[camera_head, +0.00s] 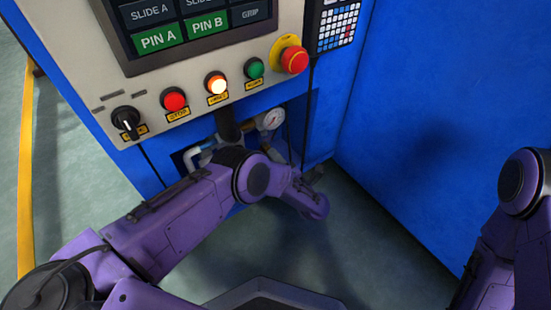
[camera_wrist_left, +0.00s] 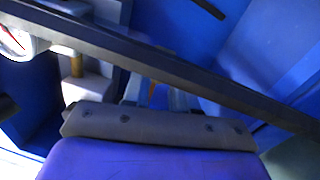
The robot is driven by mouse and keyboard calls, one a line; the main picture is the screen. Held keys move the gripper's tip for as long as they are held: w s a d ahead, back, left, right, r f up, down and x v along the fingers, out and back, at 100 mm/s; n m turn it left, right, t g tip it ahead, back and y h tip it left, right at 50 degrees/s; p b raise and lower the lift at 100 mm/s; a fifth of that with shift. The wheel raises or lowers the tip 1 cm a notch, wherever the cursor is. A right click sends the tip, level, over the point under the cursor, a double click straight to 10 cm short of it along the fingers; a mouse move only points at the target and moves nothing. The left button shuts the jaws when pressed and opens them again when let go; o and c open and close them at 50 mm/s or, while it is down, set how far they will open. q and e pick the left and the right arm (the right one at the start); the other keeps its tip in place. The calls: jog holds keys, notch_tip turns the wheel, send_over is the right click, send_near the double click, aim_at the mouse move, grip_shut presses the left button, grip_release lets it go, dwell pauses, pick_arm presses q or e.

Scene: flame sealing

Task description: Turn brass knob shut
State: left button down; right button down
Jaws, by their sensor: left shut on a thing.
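My left arm reaches across the front of the blue machine to a low recess with pipes.
A pressure gauge (camera_head: 270,119) sits at the recess's top; it also shows in the left wrist view (camera_wrist_left: 14,38). A white pipe (camera_head: 193,157) is left of it. Above are an emergency stop (camera_head: 294,60) and a lit button (camera_head: 216,84). A blue panel (camera_head: 430,120) bounds the right.

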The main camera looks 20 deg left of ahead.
pick_arm(q)
jog(key=shift+s+f, duration=0.1)
jog(key=shift+s, duration=0.05)
jog(key=c, duration=0.9)
grip_release()
jog(key=shift+d, duration=0.1)
jog(key=shift+p+v, duration=0.9)
jog(key=shift+v, duration=4.25)
pick_arm(e)
jog(key=shift+g+y, duration=0.4)
jog(key=shift+g, duration=0.3)
jog(key=shift+s+a+r, duration=0.5)
jog(key=shift+s+r, duration=0.1)
jog(key=shift+r, duration=0.1)
jog(key=shift+s+a+r, duration=0.45)
jog(key=shift+s+r, duration=0.15)
jog(key=shift+r, duration=0.1)
